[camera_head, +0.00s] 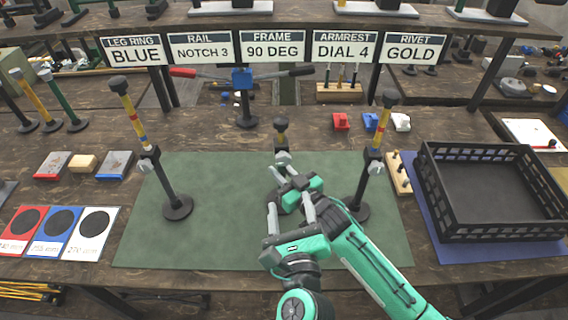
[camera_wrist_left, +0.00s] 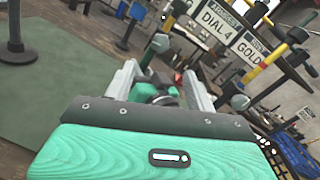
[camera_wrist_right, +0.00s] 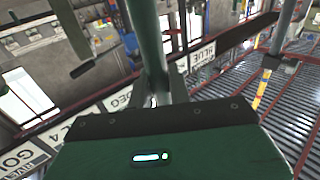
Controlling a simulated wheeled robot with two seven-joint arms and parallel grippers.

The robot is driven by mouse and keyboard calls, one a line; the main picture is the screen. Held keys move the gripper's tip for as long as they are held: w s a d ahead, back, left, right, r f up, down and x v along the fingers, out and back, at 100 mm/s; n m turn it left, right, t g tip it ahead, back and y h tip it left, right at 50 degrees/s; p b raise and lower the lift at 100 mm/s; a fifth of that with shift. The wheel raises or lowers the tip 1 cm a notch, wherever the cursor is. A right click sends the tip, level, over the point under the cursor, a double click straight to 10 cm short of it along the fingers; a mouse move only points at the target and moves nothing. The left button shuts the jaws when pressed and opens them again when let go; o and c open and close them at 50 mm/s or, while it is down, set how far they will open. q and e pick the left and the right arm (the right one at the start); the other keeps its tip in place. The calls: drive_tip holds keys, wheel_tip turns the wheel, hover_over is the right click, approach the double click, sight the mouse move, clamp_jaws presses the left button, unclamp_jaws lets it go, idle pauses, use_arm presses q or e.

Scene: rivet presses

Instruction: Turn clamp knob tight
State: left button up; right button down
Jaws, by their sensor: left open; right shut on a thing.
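Three upright posts with yellow tops stand on the green mat (camera_head: 225,225): a left post (camera_head: 163,180), a middle post (camera_head: 281,135) and a right post (camera_head: 366,180). Each has a grey clamp knob, on the left (camera_head: 148,162), middle (camera_head: 283,158) and right (camera_head: 375,167). My right gripper (camera_head: 281,172) is at the middle post, just below its knob. In the right wrist view it is shut around a dark green tube (camera_wrist_right: 148,45). My left gripper (camera_head: 290,208) is open and empty, lower on the picture; its fingers frame my right gripper in the left wrist view.
A black crate (camera_head: 435,195) stands on a blue mat at the right. A wooden block with pegs (camera_head: 399,175) lies beside it. Signs (camera_head: 258,45) hang behind. Coloured cards (camera_head: 55,230) and small blocks (camera_head: 83,163) lie at the left. The left half of the green mat is mostly clear.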

sight(284, 162)
use_arm(q)
drive_tip(key=w, duration=0.8)
drive_tip(key=w+a, duration=0.1)
drive_tip(key=w, duration=0.2)
drive_tip(key=shift+w+a, duration=0.1)
drive_tip(key=shift+w, duration=0.3)
drive_tip(key=c, duration=1)
use_arm(e)
drive_tip(key=shift+r, duration=0.1)
